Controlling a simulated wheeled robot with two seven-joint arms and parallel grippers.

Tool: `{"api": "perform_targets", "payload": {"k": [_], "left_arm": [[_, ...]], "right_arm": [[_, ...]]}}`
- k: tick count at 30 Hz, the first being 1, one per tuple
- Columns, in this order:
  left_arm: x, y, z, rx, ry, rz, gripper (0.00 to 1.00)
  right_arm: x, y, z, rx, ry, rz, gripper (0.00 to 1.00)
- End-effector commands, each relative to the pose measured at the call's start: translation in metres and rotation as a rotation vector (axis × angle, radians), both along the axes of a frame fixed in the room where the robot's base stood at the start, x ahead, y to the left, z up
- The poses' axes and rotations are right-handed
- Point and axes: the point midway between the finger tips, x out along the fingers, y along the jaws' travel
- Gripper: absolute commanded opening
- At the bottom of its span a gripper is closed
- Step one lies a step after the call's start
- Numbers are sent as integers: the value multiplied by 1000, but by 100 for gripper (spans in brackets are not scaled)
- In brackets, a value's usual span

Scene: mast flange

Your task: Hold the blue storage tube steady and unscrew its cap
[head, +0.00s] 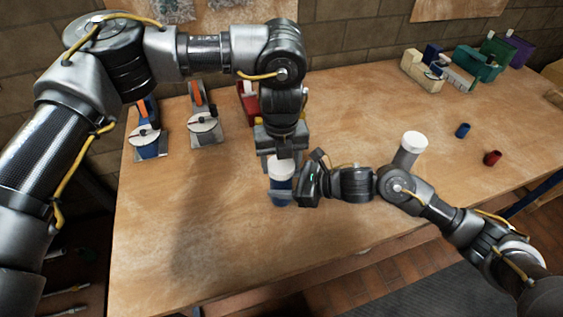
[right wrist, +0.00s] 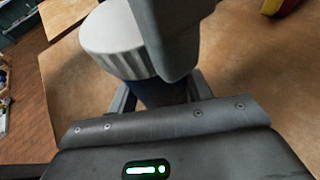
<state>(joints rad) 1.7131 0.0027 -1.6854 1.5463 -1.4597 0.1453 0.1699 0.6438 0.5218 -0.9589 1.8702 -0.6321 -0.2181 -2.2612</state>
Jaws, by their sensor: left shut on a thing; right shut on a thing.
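The blue storage tube (head: 282,197) stands upright near the front middle of the table, with its white cap (head: 281,172) on top. My left gripper (head: 281,161) comes down from above and is shut on the white cap. My right gripper (head: 290,186) reaches in from the right and is shut on the blue tube's body. In the right wrist view the ribbed white cap (right wrist: 112,42) sits above the dark blue tube (right wrist: 160,92). A grey finger of my left gripper (right wrist: 168,32) covers part of the cap there.
A grey tube with a white cap (head: 412,146) stands behind my right arm. A small blue cylinder (head: 463,130) and a red one (head: 493,157) lie at right. Two tools with orange handles (head: 148,135) are at back left. The front left table is clear.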

Motion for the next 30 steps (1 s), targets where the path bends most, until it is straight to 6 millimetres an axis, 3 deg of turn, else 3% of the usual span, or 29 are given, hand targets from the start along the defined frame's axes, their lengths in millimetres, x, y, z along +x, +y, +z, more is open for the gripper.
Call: {"api": "perform_targets", "payload": {"k": [23,30], "left_arm": [[0,0,15,0,-1,0,31],[1,0,42,0,-3,-1,31]], "right_arm": [[0,0,0,0,0,0,0],[0,0,0,0,0,0,0]]}}
